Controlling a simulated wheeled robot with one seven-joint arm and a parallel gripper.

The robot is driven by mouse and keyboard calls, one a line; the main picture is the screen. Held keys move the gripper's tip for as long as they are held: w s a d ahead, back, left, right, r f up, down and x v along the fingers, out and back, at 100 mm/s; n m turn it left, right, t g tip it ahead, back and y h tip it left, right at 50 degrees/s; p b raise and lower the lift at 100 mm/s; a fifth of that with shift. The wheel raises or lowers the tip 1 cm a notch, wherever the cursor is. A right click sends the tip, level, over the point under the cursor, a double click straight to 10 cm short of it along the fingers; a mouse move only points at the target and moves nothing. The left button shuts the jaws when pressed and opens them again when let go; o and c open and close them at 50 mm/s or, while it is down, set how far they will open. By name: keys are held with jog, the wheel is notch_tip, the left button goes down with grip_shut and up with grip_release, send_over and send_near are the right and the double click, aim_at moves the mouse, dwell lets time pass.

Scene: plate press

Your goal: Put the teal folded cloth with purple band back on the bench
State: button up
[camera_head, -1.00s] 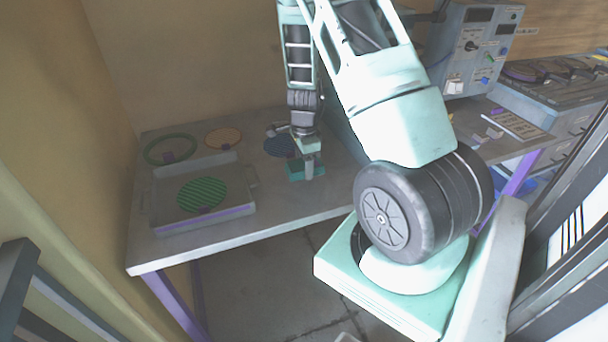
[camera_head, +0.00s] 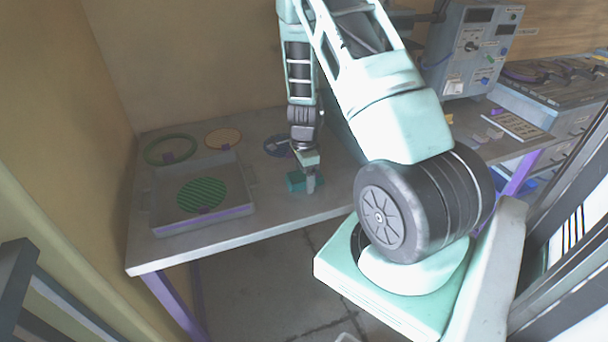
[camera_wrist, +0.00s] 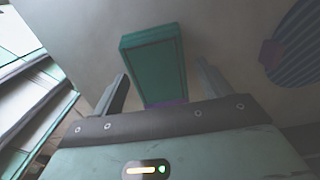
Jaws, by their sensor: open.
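The teal folded cloth (camera_head: 297,181) lies on the grey bench (camera_head: 240,236) near its front edge, right of the tray. In the wrist view the cloth (camera_wrist: 155,62) is a teal block with a bit of purple band at its near end. My gripper (camera_head: 310,188) is over the cloth's right side in the head view, pointing down. In the wrist view its two fingers (camera_wrist: 160,85) are spread apart, one on each side of the cloth's near end, with gaps between. Part of the cloth is hidden behind my gripper in the head view.
A grey tray (camera_head: 243,212) with a green striped disc (camera_head: 202,194) stands left on the bench. Behind are a green ring (camera_head: 171,148), an orange disc (camera_head: 223,138) and a blue striped disc (camera_head: 275,146), also in the wrist view (camera_wrist: 300,50). A control box (camera_head: 476,48) stands at right.

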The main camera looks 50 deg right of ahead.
aim_at(304, 175)
jog(key=shift+r, duration=0.15)
notch_tip(304, 175, up, 12)
jog(key=a+r+n+y, duration=0.15)
jog(key=a+n, duration=0.25)
jog(key=a, duration=0.4)
jog(key=a+r+n, duration=0.3)
jog(key=a+n, duration=0.2)
jog(key=a, duration=0.3)
jog(key=a+r+n, duration=0.2)
jog(key=a+n, duration=0.2)
jog(key=a, duration=0.5)
jog(key=s+a+r+n, duration=0.2)
jog(key=s+a+n, duration=0.5)
jog(key=s+n, duration=0.1)
jog(key=s+a+r+n, duration=0.3)
jog(key=s+a+n, duration=0.5)
jog(key=n, duration=0.3)
jog(key=shift+s+a+r+h, duration=0.25)
jog(key=shift+s+h, duration=0.2)
jog(key=shift+s, duration=0.15)
